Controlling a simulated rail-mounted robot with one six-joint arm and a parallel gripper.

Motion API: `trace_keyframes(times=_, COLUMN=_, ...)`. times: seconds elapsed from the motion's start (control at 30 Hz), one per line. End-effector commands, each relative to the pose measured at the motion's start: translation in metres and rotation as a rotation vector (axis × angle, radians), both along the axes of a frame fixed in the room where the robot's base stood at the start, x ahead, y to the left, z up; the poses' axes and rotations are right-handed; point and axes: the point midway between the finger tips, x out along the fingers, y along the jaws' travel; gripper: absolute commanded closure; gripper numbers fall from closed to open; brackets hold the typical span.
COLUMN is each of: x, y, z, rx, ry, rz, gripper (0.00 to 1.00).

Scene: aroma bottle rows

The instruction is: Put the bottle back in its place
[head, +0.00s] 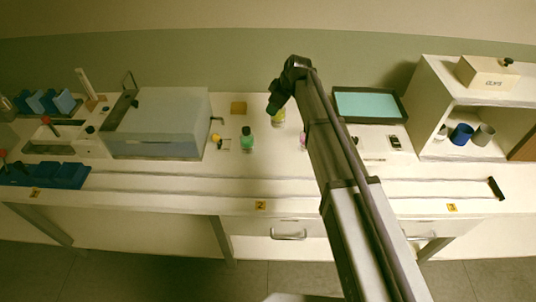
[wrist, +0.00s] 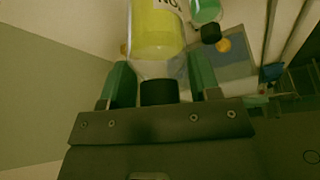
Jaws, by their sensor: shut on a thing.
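A bottle with yellow liquid, a white label and a black cap (wrist: 158,35) is held by my gripper (wrist: 161,85). The green fingers are shut at its cap and neck. In the head view the yellow bottle (head: 279,117) hangs below my gripper (head: 275,106), roughly upright; whether its base touches the bench I cannot tell. A green bottle with a dark cap (head: 247,141) stands to its left, and it also shows in the wrist view (wrist: 205,10). A pink item (head: 303,141) to the right is mostly hidden by my arm.
A yellow square (head: 238,107) lies behind the green bottle. A large grey box machine (head: 158,122) stands left. A teal-topped tray (head: 368,104) and an open white shelf (head: 430,110) with a blue cup (head: 461,135) are at right. Small items lie left of the green bottle.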

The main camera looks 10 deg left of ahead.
Motion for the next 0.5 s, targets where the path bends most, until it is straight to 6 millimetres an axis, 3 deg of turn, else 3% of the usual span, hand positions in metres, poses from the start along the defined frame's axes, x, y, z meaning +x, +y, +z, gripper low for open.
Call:
trace_keyframes(times=0.03, x=-0.014, y=-0.003, z=-0.007, rx=0.001, ry=0.000, rz=0.005, gripper=0.78)
trace_keyframes(times=0.1, x=-0.021, y=-0.005, z=-0.008, rx=0.001, ry=0.000, rz=0.010, gripper=0.78)
trace_keyframes(times=0.27, x=-0.021, y=-0.005, z=-0.015, rx=0.000, ry=0.000, rz=0.012, gripper=0.78)
trace_keyframes(times=0.5, x=-0.020, y=-0.005, z=-0.072, rx=0.000, ry=0.000, rz=0.012, gripper=0.78)
